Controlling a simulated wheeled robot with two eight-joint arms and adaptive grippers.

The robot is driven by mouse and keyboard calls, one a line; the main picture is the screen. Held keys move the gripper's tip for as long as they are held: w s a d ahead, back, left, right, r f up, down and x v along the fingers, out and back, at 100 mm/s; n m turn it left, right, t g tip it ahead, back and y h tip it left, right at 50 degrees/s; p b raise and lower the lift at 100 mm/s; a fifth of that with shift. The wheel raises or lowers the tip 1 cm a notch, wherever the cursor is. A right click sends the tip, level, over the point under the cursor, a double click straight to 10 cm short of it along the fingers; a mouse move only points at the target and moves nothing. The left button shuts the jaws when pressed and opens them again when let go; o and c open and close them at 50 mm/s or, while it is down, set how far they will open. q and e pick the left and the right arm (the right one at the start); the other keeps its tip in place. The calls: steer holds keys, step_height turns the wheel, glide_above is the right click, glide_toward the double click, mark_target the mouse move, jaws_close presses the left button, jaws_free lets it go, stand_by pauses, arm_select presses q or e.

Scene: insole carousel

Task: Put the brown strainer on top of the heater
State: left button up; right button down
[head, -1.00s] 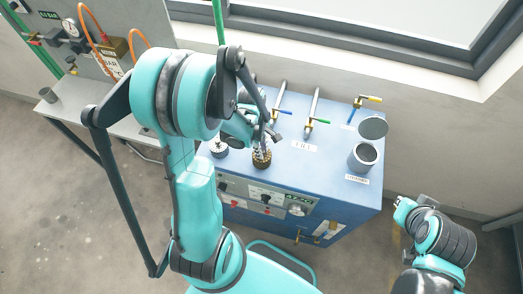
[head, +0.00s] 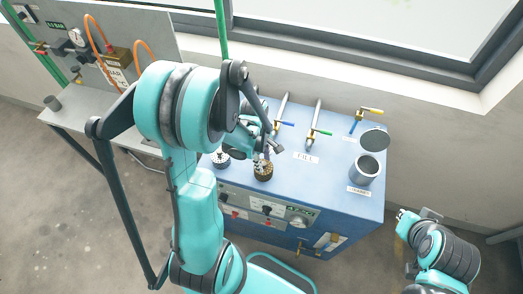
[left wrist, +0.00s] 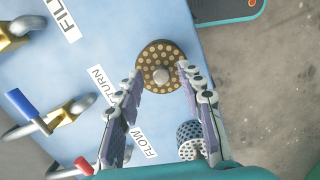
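The brown strainer (head: 263,171) is a round perforated piece with a pale knob, standing near the front edge of the blue cabinet top (head: 335,165). In the left wrist view the strainer (left wrist: 153,53) lies just beyond my left gripper (left wrist: 160,75). That gripper is open, a fingertip near each side of the rim; I cannot tell whether they touch it. In the head view my left gripper (head: 266,153) is over the strainer and partly hides it. No label I can read says heater. My right gripper (head: 404,218) is at the lower right, its fingers unclear.
A grey perforated piece (head: 221,158) stands left of the strainer, also seen in the wrist view (left wrist: 190,140). An open grey cylinder (head: 364,169) with a raised round lid (head: 374,139) stands at right. Pipes with coloured valve handles (head: 318,125) line the back. A grey bench (head: 75,115) is left.

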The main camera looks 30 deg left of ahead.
arm_select(q)
step_height(320, 180, up, 10)
steer(key=a+p, duration=0.1)
steer(key=p, duration=0.1)
steer(key=s+d+r+m+t, duration=0.2)
steer(key=d+r+m+t, duration=0.1)
steer(key=m, duration=0.6)
steer(key=s+d+r+m+t+y, duration=0.1)
steer(key=s+d+r+m+t, duration=0.2)
steer(key=r+m, duration=0.4)
steer(key=shift+s+d+m+t, duration=0.15)
steer(key=shift+d+m+t, duration=0.45)
steer(key=shift+d+m, duration=0.6)
step_height(320, 180, down, 21)
steer(key=b, duration=2.1)
steer(key=shift+f+b, duration=0.15)
steer(key=shift+b, duration=0.15)
steer(key=shift+r, duration=0.25)
steer(key=shift+c, duration=0.5)
